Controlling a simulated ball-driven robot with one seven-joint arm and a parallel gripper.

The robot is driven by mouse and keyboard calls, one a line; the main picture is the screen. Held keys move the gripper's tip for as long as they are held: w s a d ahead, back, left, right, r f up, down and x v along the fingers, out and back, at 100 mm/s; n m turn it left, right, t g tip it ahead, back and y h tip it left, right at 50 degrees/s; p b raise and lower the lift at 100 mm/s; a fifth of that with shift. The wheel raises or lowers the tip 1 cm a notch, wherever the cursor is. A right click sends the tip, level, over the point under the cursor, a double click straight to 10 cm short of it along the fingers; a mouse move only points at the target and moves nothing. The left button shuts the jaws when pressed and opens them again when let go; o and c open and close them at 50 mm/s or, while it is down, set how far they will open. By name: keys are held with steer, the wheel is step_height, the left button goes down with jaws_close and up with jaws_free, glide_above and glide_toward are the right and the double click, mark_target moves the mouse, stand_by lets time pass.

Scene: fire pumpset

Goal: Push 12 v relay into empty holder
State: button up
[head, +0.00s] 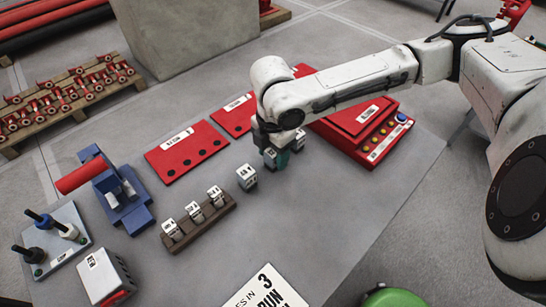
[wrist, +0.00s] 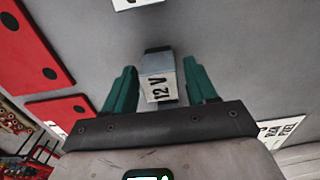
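The 12 V relay (wrist: 158,85) is a small pale block with a dark end and a "12 V" label, between the two teal fingers of my gripper (wrist: 162,82) in the wrist view. Narrow grey gaps show beside it, so the fingers look open around it. In the head view my gripper (head: 275,159) points down low over the grey bench, left of the red control box. A brown rack (head: 200,226) left of my gripper carries three labelled relays. I cannot make out an empty holder for certain.
A loose labelled block (head: 246,178) stands between rack and gripper. Another small block (head: 298,140) is just right of my gripper. The red control box (head: 360,130) with buttons stands close by on the right. A flat red panel with holes (head: 187,151) lies behind left.

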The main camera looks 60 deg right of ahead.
steer(key=c, duration=0.9)
steer(key=shift+r, duration=0.1)
